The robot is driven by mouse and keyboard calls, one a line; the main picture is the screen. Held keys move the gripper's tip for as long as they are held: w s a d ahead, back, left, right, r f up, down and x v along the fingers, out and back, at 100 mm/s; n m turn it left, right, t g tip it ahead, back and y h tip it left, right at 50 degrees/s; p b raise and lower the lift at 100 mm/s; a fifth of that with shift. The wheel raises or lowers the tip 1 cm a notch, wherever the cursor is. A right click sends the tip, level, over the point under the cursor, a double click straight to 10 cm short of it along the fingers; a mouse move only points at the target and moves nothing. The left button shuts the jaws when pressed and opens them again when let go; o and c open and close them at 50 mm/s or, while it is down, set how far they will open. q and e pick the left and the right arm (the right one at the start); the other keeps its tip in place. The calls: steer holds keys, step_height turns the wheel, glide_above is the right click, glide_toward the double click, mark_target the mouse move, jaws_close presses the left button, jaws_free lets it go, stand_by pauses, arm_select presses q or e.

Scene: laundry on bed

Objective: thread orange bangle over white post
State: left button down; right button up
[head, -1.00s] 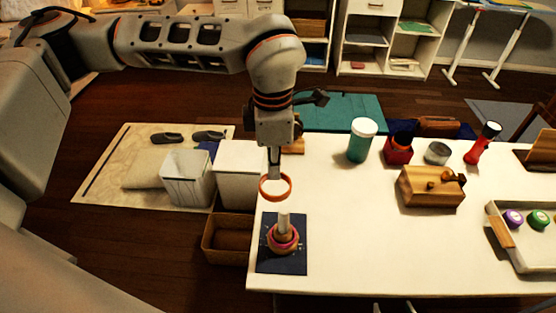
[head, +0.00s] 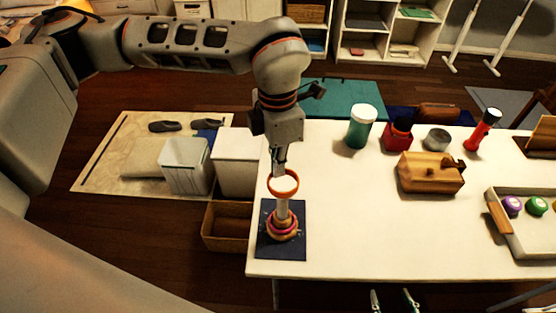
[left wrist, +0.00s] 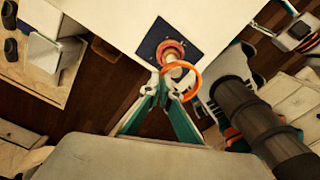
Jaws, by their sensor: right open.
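The orange bangle (head: 283,194) is held by my left gripper (head: 279,168) at the top of the white post (head: 283,212). In the left wrist view, the bangle (left wrist: 198,84) is pinched at its rim by the left fingertips (left wrist: 170,90), and the post top shows inside the ring's outline. I cannot tell whether the ring is level with the post top or above it. The post stands upright on a dark blue base (head: 296,250), with pink and orange rings (head: 283,229) around its lower part. My right gripper (head: 393,301) is open and empty at the bottom of the head view.
The white table (head: 370,235) is clear right of the base. A wooden box (head: 430,173), teal jar (head: 361,127), red container (head: 397,138), metal tin (head: 437,138) and red flashlight (head: 482,130) stand further back. A tray (head: 525,235) with coloured pieces is at the right.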

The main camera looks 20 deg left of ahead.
arm_select(q)
steer(key=shift+f+b, duration=0.6)
steer(key=shift+f, duration=0.8)
step_height(320, 180, down, 3)
steer(key=shift+f+b, duration=0.1)
steer(key=shift+b, duration=0.9)
steer(key=c, duration=2.2)
jaws_free()
arm_select(e)
steer(key=f, duration=0.2)
steer(key=s+f, duration=0.1)
steer(key=f, duration=0.1)
steer(key=shift+f, duration=0.15)
